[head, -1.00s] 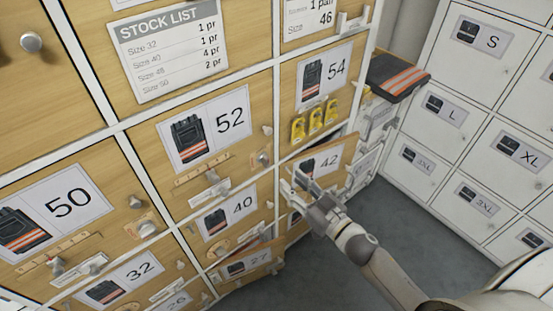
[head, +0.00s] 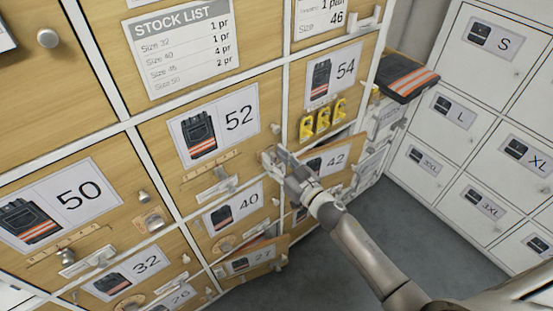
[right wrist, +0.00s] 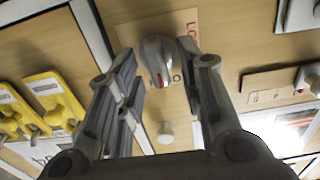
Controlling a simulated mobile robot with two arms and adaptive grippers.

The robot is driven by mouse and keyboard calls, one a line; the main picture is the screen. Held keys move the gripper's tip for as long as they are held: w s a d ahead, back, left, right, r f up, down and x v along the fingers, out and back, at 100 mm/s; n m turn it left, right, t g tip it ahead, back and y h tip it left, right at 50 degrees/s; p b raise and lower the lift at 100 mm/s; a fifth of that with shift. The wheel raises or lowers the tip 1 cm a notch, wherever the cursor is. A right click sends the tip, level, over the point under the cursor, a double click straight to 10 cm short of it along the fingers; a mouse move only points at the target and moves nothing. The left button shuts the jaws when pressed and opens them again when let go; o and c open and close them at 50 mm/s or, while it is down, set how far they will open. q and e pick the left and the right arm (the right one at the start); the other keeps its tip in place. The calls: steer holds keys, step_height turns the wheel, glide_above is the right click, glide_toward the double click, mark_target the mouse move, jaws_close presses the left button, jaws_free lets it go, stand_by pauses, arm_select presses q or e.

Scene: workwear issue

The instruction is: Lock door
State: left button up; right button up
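The locker door marked 52 (head: 181,167) looks closed, with a picture of black workwear trousers on it. My right gripper (head: 270,158) is at this door's right edge and covers the knob there. In the right wrist view, a grey turn knob (right wrist: 158,62) with a red mark stands on a plate with partly hidden red lettering. The open fingers of my right gripper (right wrist: 163,75) are on either side of the knob, with gaps showing. Contact is not visible. My left gripper is not in view.
Yellow padlocks (head: 323,118) hang below the 54 label. The doors marked 42 (head: 312,188) and 27 (head: 272,260) stand ajar. A black item with orange stripes (head: 408,78) sticks out at the right. White lockers (head: 500,95) stand beyond a clear grey floor (head: 375,215).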

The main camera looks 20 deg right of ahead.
jaws_close()
steer(key=shift+n, duration=0.3)
steer(key=shift+a+n, duration=0.1)
steer(key=shift+n, duration=0.8)
steer(key=n+b, duration=0.1)
steer(key=n, duration=0.4)
steer(key=n+b, duration=0.1)
steer(key=n, duration=0.4)
steer(key=f+n+b, duration=0.1)
steer(key=n, duration=0.4)
steer(key=shift+s+a, duration=0.2)
steer(key=shift+a, duration=0.2)
steer(key=shift+n, duration=0.4)
